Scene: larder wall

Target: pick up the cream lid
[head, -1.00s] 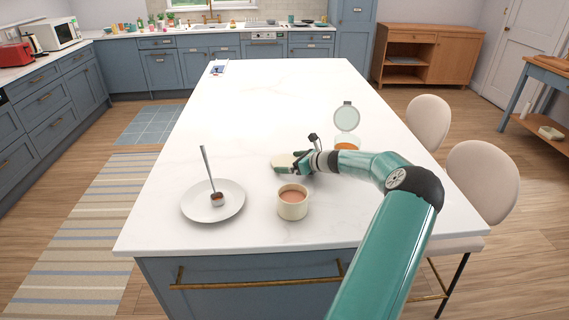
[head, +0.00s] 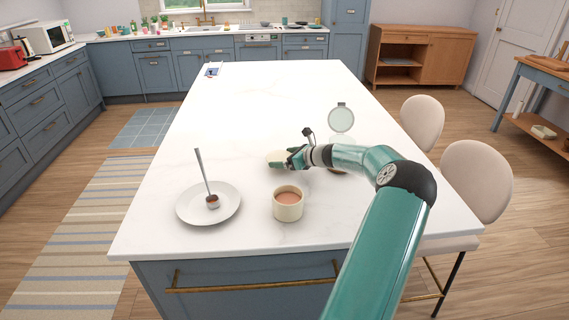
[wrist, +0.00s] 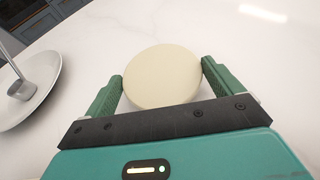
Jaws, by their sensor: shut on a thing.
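The cream lid (head: 276,158) is a flat round disc over the white island top, behind the cream cup. In the wrist view the lid (wrist: 163,77) sits between the two green fingers of my gripper (wrist: 163,72), one on each side. My gripper (head: 290,160) is shut on the lid. The lid looks level and seems slightly above the counter, but the gap is hard to judge. The cream cup (head: 288,207) stands open in front with a brownish content.
A white plate (head: 188,210) with a spoon or ladle (head: 204,172) stands at left; it also shows in the wrist view (wrist: 50,95). A jar with a raised round clear lid (head: 341,118) stands behind my arm, its body mostly hidden. The far island top (head: 265,95) is largely clear.

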